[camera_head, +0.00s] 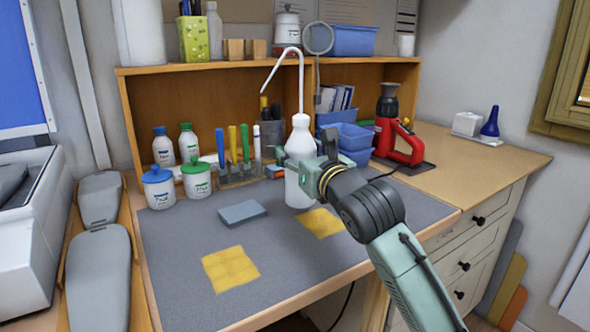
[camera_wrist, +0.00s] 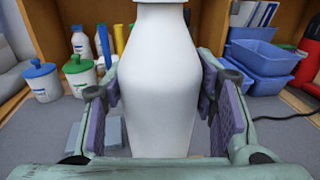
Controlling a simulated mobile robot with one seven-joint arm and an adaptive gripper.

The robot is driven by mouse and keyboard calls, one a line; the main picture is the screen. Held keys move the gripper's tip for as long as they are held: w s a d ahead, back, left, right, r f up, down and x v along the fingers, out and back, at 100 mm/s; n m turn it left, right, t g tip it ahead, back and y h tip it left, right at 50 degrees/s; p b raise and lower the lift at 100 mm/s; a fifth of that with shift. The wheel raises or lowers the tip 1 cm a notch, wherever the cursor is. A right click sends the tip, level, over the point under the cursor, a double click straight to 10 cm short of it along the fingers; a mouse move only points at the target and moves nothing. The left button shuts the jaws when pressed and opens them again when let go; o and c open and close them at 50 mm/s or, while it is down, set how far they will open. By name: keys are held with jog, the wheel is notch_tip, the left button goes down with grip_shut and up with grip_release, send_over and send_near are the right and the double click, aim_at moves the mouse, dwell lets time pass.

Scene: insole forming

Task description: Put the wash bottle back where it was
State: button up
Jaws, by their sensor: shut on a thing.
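The white wash bottle (camera_head: 298,184), with a long bent spout, is upright above the grey mat (camera_head: 183,243) on the workbench. My gripper (camera_head: 305,177) is shut on its body from the right. In the wrist view the white bottle (camera_wrist: 160,80) fills the middle, between the two purple-padded fingers of my gripper (camera_wrist: 160,115). Its lower end lies beside the right yellow cloth (camera_head: 320,223). I cannot tell whether its base touches the mat.
A second yellow cloth (camera_head: 230,269) and a blue-grey block (camera_head: 242,213) lie on the mat. White jars (camera_head: 158,188) with blue and green lids stand at the left. A tool rack (camera_head: 238,172) and blue bins (camera_head: 352,138) stand behind.

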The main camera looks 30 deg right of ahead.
jog(key=w+d+f+p, duration=0.4)
jog(key=w+d+p, duration=0.1)
jog(key=w, duration=0.6)
jog(key=shift+w+d+f, duration=0.15)
jog(key=shift+f, duration=0.05)
jog(key=shift+f, duration=0.25)
jog(key=o, duration=1.6)
jog(key=shift+r, duration=0.1)
jog(key=shift+s+a+b, duration=0.25)
jog(key=shift+s+b, duration=0.45)
jog(key=shift+s, duration=1.3)
jog(key=shift+s+a+b, duration=0.3)
jog(key=shift+s+b, duration=0.45)
jog(key=shift+s, duration=1.2)
jog(key=shift+s+a+b, duration=0.25)
jog(key=shift+s+b, duration=0.45)
jog(key=shift+s, duration=1.3)
